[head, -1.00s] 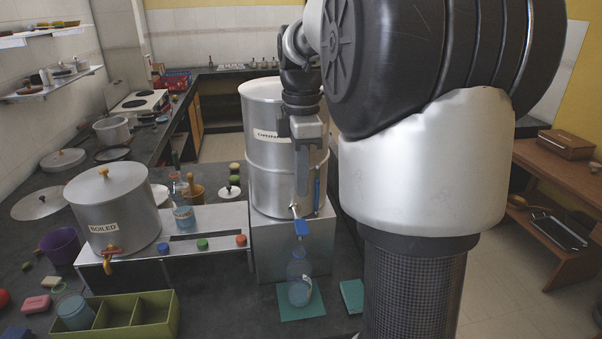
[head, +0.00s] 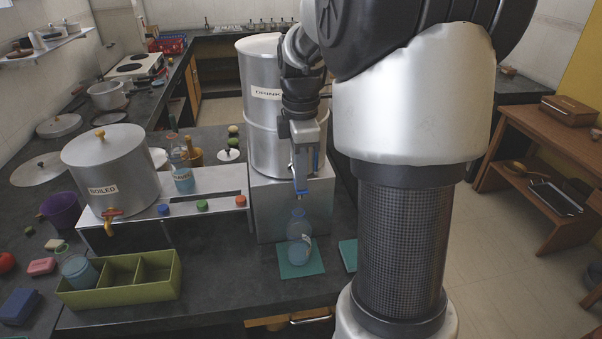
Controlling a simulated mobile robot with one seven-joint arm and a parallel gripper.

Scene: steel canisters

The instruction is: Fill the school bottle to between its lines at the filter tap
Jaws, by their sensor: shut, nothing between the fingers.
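My gripper (head: 301,186) is shut and empty, pointing down in front of the tap on the steel drinking-water canister (head: 258,135). It hides most of the tap, and a bit of blue shows at the fingertips, so I cannot tell how the blue lever stands or whether they touch. A clear round bottle (head: 299,232) stands upright on a teal mat (head: 288,271), below the tap. It holds bluish liquid in its lower part; its lines are too small to read. Another clear bottle (head: 182,168) with blue liquid and a label stands on the steel shelf to the left.
Red, green and blue caps line the shelf (head: 220,180). Dark counter is free between tray and mat.

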